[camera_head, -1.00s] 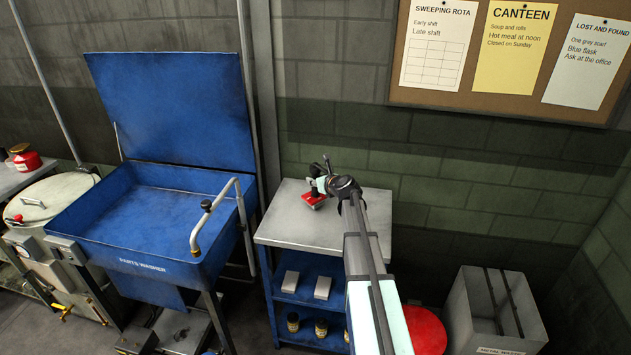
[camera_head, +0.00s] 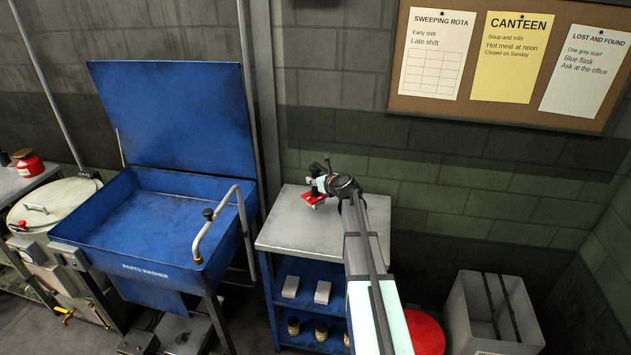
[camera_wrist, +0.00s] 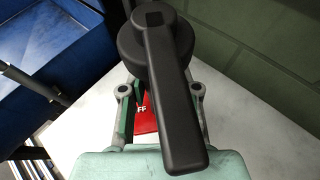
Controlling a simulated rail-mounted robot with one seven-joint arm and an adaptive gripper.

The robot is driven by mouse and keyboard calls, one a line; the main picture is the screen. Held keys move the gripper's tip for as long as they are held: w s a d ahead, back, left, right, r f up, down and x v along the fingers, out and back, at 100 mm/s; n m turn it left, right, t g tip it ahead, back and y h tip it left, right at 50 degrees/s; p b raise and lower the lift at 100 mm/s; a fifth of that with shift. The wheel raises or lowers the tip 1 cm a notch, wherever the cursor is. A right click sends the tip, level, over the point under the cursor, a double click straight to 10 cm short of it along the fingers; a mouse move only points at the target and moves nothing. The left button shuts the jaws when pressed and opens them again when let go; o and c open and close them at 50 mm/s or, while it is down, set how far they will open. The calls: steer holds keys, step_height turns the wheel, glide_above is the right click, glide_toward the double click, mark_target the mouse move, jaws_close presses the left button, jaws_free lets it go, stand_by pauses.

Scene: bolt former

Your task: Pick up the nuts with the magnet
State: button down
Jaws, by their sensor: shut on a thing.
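My gripper (camera_head: 321,184) is over the grey-topped bench beside the parts washer, near its back left part. It is shut on the magnet, which has a red body (camera_head: 313,199) and a black lever. In the wrist view the black lever (camera_wrist: 172,95) fills the middle, close to the camera. I cannot tell whether the magnet touches the bench. No nuts can be made out in either view.
The bench top (camera_head: 300,230) is mostly clear. The blue parts washer (camera_head: 150,215), lid up, stands to the left with a bent spout (camera_head: 212,225). A grey metal bin (camera_head: 490,315) and a red round thing (camera_head: 428,335) are at the lower right. Boxes (camera_head: 322,292) sit on the shelf below.

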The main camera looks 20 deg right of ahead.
mark_target(318, 169)
steer(key=shift+r+p, duration=1.8)
steer(key=shift+r, duration=0.65)
steer(key=shift+d+f, duration=0.1)
